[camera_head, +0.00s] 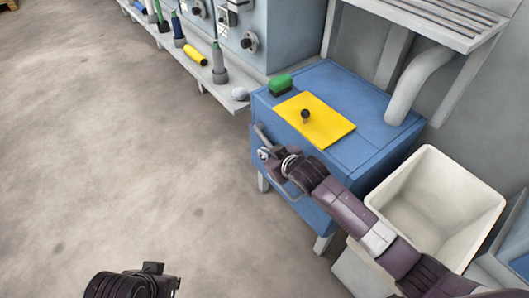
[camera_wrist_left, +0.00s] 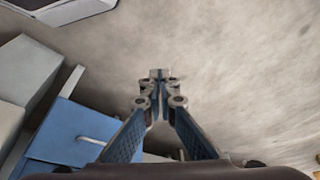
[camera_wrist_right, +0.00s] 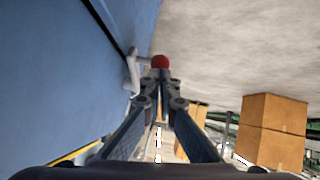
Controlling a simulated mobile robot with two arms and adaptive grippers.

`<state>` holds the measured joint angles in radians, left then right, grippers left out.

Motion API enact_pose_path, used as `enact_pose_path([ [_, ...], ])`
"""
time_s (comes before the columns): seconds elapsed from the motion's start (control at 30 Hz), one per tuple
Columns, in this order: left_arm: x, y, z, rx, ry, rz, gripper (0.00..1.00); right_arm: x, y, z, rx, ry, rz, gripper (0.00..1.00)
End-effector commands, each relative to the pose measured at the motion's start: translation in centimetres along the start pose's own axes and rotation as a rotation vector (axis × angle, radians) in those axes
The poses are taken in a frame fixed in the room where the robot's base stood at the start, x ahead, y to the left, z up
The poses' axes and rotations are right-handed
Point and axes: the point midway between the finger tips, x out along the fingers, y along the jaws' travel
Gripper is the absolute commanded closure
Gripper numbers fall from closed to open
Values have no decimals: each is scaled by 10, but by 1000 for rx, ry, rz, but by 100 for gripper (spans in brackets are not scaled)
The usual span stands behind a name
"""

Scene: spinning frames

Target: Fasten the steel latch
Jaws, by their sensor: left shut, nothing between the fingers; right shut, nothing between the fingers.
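My right gripper (camera_head: 264,153) is shut and empty, close in front of that face. In the right wrist view a pale grey metal piece (camera_wrist_right: 132,72) sticks out from the blue face, left of the right fingertips (camera_wrist_right: 161,76). A red ball (camera_wrist_right: 160,62) shows just beyond the tips; I cannot tell whether they touch. I cannot make out which part is the steel latch. My left gripper (camera_wrist_left: 160,76) is shut and empty, over open floor.
A pale bin (camera_head: 408,170) stands at the right. A low shelf with bottles (camera_head: 218,65) runs up left. Floor at left is clear.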

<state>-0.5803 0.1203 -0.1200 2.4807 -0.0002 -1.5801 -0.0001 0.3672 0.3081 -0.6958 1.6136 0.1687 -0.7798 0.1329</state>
Motion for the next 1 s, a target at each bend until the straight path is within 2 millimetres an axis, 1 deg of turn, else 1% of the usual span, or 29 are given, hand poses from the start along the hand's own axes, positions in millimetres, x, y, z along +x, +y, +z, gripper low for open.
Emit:
enact_pose_path([
  [0.27, 5, 0, 1, 0, 2, 0, 100, 2, 0, 2, 3, 25, 4, 100],
  [0.57, 8, 5, -40, 5, 155, 8, 100, 4, -2, 6, 9, 60, 8, 100],
  [0.67, 8, 7, -62, 8, 242, 12, 100, 6, -2, 9, 11, 82, 12, 100],
  [0.77, 6, 11, -91, 11, 356, 19, 100, 8, -3, 13, 16, 110, 15, 100],
  [0.8, 3, 12, -104, 12, 409, 22, 100, 9, -4, 14, 18, 125, 16, 100],
  [0.87, -3, 15, -124, 14, 495, 26, 100, 11, -4, 16, 21, 147, 20, 100],
  [0.9, -8, 17, -138, 15, 557, 30, 100, 12, -5, 18, 24, 163, 23, 100],
  [1.0, -25, 22, -172, 17, 714, 40, 100, 16, -6, 22, 30, 207, 29, 100],
])
